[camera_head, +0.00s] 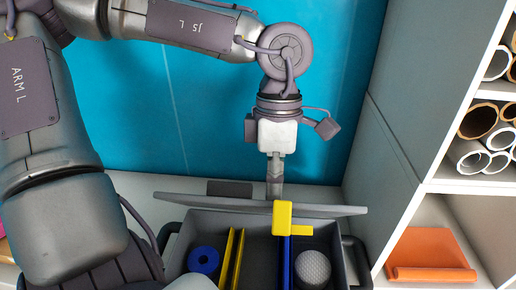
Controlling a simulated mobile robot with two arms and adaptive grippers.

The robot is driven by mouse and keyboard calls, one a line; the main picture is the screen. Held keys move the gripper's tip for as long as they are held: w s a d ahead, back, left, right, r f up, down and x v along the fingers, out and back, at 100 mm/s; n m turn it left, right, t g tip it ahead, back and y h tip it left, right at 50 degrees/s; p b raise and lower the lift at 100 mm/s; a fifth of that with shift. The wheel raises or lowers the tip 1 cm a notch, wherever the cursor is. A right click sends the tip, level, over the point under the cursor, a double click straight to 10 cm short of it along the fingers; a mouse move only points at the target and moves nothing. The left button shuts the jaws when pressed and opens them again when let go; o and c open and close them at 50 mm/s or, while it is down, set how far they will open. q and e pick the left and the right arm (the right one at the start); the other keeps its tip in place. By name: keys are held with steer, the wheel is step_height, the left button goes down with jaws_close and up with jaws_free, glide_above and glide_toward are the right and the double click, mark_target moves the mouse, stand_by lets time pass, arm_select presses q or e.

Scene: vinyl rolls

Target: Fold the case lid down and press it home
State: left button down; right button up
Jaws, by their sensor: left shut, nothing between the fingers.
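The open case (345,262) is a grey box at the bottom centre, with dark handles at its sides. Its grey lid (180,199) stands raised along the far side, seen nearly edge-on as a thin slanted strip. A dark block (229,188), perhaps a latch, shows at the lid's upper edge. My left gripper (274,190) points down at the lid, shut and empty; I cannot tell whether it touches the lid. My right gripper is not in view.
The case holds a blue ring (203,261), yellow strips (232,258), a yellow-topped blue piece (284,218) and a pale round roll (313,269). On the right, shelves hold several tubes (467,157) and an orange sheet (430,252). A blue panel stands behind.

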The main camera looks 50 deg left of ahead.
arm_select(q)
steer(key=shift+f, duration=0.1)
steer(key=shift+s+d+f+b, duration=0.25)
steer(key=shift+s+f+b, duration=0.1)
steer(key=shift+b, duration=0.2)
steer(key=s+d+f+b, duration=0.2)
steer(key=s+b, duration=0.1)
steer(key=shift+d+f, duration=0.2)
steer(key=shift+d, duration=0.2)
step_height(320, 180, up, 16)
steer(key=w+a+p, duration=0.1)
steer(key=p, duration=1)
steer(key=shift+w+a, duration=0.35)
steer(key=shift+f, duration=0.15)
steer(key=shift+d, duration=0.1)
stand_by(0.4)
